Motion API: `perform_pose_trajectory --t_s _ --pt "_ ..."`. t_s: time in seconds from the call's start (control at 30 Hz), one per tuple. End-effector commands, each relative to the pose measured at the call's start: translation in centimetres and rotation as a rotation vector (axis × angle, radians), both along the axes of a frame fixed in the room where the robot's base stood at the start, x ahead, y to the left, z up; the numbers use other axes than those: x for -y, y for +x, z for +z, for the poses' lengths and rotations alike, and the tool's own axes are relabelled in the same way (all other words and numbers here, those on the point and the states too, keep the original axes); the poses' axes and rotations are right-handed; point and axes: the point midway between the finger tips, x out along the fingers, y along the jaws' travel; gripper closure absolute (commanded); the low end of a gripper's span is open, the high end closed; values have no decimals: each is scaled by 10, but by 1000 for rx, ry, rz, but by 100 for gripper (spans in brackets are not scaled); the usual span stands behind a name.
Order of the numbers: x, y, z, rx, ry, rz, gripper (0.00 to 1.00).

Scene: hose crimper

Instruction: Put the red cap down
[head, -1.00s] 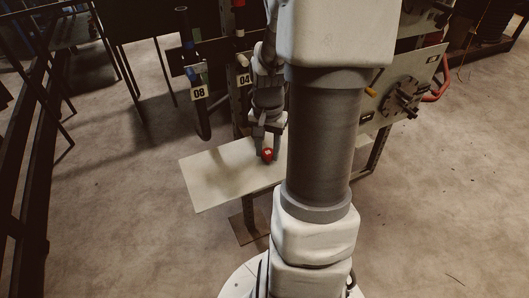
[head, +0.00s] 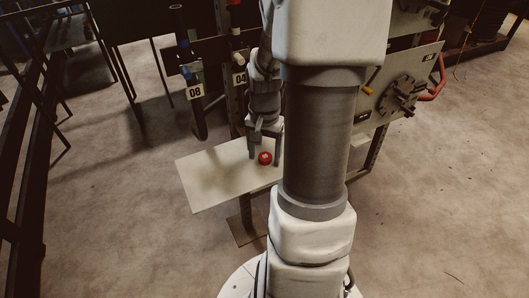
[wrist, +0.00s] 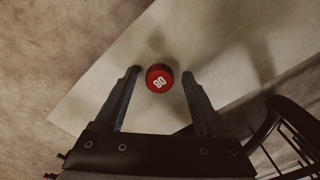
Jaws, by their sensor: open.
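The red cap (head: 265,158) sits on the pale tabletop (head: 205,182), near its right part as seen in the head view. In the wrist view the cap (wrist: 159,78) shows a white marking that reads like "08" upside down or "80". My gripper (head: 264,160) is open over the cap, with one finger on each side. In the wrist view both fingers of my gripper (wrist: 161,74) stand clear of the cap, with a gap on either side. My arm hides the right end of the tabletop in the head view.
Behind the table is a rack with hanging hoses and number plates 08 (head: 195,91) and 04 (head: 239,79). A panel with a dark round crimper head (head: 400,97) and a red handle stands at the right. The tabletop's left part is bare.

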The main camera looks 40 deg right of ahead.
Motion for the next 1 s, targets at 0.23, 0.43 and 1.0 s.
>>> perform_pose_trajectory --t_s 0.23,0.43,1.0 --pt "1 1 42 3 -4 -1 28" --pt "0 1 86 3 -4 0 28" --pt "0 0 123 0 0 0 28"
